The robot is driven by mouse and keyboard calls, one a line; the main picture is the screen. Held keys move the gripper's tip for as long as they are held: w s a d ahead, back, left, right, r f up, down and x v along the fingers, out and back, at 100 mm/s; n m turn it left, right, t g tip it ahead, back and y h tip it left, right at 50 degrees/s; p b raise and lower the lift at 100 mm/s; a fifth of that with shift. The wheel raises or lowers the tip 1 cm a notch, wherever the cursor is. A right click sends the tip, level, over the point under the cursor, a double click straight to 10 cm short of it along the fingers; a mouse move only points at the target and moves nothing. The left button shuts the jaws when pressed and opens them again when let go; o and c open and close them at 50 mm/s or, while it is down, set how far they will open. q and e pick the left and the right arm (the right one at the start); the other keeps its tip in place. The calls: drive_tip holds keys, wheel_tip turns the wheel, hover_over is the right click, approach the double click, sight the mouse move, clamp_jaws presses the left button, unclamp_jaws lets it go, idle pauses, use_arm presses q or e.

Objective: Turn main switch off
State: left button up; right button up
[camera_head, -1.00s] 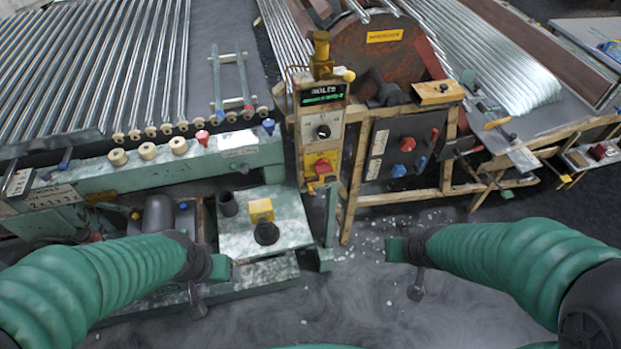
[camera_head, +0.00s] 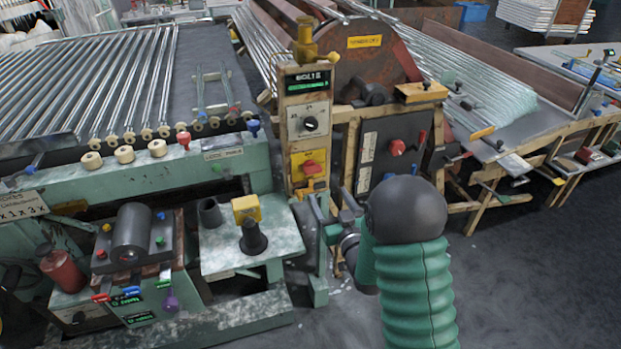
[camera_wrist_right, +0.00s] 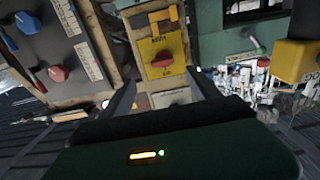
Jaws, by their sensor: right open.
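A red rotary switch (camera_head: 312,168) sits on a yellow plate (camera_head: 298,180) low on the wooden control post. It looks like a main switch, but I cannot read its label. In the right wrist view the red switch (camera_wrist_right: 162,60) appears between my fingers, on the yellow plate (camera_wrist_right: 178,45), with a gap in front of it. My right gripper (camera_head: 333,207) is open and empty, just below and right of the yellow plate; its fingers also show in the right wrist view (camera_wrist_right: 163,95). My left gripper is out of view.
A dark panel (camera_head: 385,165) with a red knob (camera_head: 397,147) stands right of the post. Above the yellow plate is a dial (camera_head: 310,123). A green bench (camera_head: 215,235) with a yellow block (camera_head: 246,207) is at left. Clear floor (camera_head: 510,290) lies at lower right.

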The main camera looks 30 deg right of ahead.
sight(314, 173)
drive_tip(key=x, duration=0.7)
drive_tip(key=b+x, duration=0.1)
drive_tip(key=x, duration=0.2)
drive_tip(key=shift+w+a, duration=0.35)
drive_tip(key=shift+w, duration=0.05)
drive_tip(key=shift+w+d, duration=0.2)
drive_tip(key=shift+d, duration=0.05)
drive_tip(key=shift+c, duration=0.4)
drive_tip(key=shift+a+r, duration=0.1)
drive_tip(key=shift+a, duration=0.05)
drive_tip(key=c, duration=1.3)
